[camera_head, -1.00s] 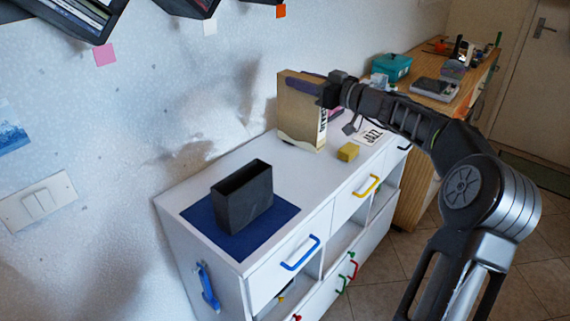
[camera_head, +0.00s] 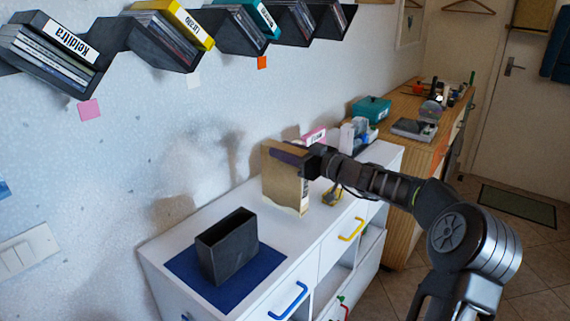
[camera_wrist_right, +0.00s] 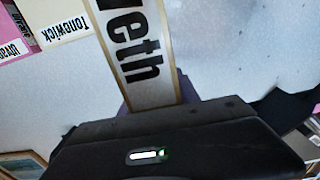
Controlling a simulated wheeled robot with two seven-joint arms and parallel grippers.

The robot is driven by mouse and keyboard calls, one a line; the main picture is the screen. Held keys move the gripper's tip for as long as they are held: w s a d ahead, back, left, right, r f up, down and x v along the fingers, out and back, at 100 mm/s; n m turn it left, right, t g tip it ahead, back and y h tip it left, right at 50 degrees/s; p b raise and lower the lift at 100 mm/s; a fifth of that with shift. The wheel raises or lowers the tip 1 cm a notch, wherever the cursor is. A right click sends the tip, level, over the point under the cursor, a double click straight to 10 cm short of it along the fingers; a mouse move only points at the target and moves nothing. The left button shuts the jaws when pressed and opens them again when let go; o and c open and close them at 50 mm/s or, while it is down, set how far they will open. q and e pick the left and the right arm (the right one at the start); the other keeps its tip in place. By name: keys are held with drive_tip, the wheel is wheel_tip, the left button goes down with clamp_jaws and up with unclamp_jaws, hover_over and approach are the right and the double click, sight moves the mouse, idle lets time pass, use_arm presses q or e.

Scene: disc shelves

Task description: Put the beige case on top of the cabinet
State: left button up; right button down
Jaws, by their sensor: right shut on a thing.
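The beige case (camera_head: 284,185) stands upright in my right gripper (camera_head: 306,157), which is shut on its upper edge. The case is over the top of the white cabinet (camera_head: 290,238); I cannot tell whether its lower edge touches the surface. In the right wrist view, the case's spine with large dark letters (camera_wrist_right: 138,50) points away from the dark gripper body. The fingertips are mostly hidden there. My left gripper is not in view.
A black open box (camera_head: 228,247) stands on a blue mat (camera_head: 268,262) on the cabinet. A small yellow block (camera_head: 332,195) is beside the case. Black zigzag shelves (camera_head: 165,42) with discs hang above. A wooden counter (camera_head: 412,150) is behind. Cabinet top between box and case is clear.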

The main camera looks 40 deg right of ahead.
sight(285, 178)
wheel_tip(285, 178, down, 4)
drive_tip(key=shift+r, duration=0.2)
drive_tip(key=shift+f, duration=0.1)
drive_tip(key=c, duration=0.9)
unclamp_jaws()
